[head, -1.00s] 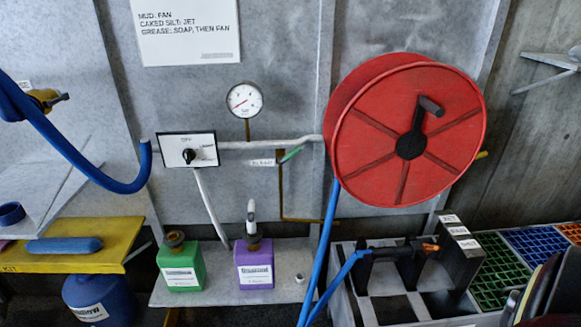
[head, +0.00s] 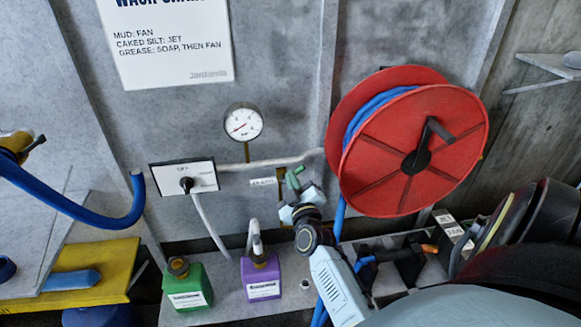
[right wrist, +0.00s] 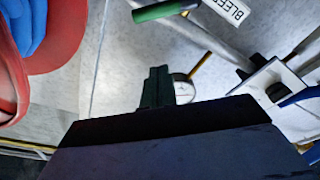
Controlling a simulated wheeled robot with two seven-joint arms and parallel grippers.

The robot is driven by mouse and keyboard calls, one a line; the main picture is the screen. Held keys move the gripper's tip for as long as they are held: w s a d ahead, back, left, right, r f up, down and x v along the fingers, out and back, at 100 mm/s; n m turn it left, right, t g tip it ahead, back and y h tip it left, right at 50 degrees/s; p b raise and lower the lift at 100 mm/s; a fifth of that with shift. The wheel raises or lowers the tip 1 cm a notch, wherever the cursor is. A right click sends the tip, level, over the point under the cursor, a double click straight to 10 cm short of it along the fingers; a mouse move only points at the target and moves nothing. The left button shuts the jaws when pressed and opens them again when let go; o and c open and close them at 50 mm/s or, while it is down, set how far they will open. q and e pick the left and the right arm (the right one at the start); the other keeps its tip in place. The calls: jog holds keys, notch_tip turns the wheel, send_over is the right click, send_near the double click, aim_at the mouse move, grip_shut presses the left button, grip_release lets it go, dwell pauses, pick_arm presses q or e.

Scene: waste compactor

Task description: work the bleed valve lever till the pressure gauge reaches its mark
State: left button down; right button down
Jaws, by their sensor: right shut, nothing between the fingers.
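The bleed valve lever has a green handle (right wrist: 160,10) and sits beside the BLEED label (right wrist: 228,8) at the top of the right wrist view. In the head view the label (head: 263,182) shows, but my gripper partly covers the lever area. My right gripper (head: 293,179) is shut and empty, at or just in front of the lever. In the right wrist view its dark fingers (right wrist: 157,80) are below the handle in the picture, with a gap between them. The round pressure gauge (head: 243,122) has a white dial; its needle points to the lower left. The mark is too small to read. My left gripper is out of view.
A red hose reel (head: 448,150) stands close to the right of the lever. A switch box (head: 183,177) is to the left. Green (head: 187,289) and purple (head: 262,277) jugs stand below on a shelf. A blue hose (head: 100,208) hangs at left.

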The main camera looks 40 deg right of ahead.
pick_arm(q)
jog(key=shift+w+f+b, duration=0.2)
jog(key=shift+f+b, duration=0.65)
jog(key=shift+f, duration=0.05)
pick_arm(e)
jog(key=w+d+f, duration=0.2)
jog(key=w+d, duration=0.2)
jog(key=shift+d+f, duration=0.25)
jog(key=shift+d, duration=0.15)
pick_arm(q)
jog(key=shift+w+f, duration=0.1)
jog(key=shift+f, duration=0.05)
pick_arm(e)
jog(key=shift+w, duration=0.15)
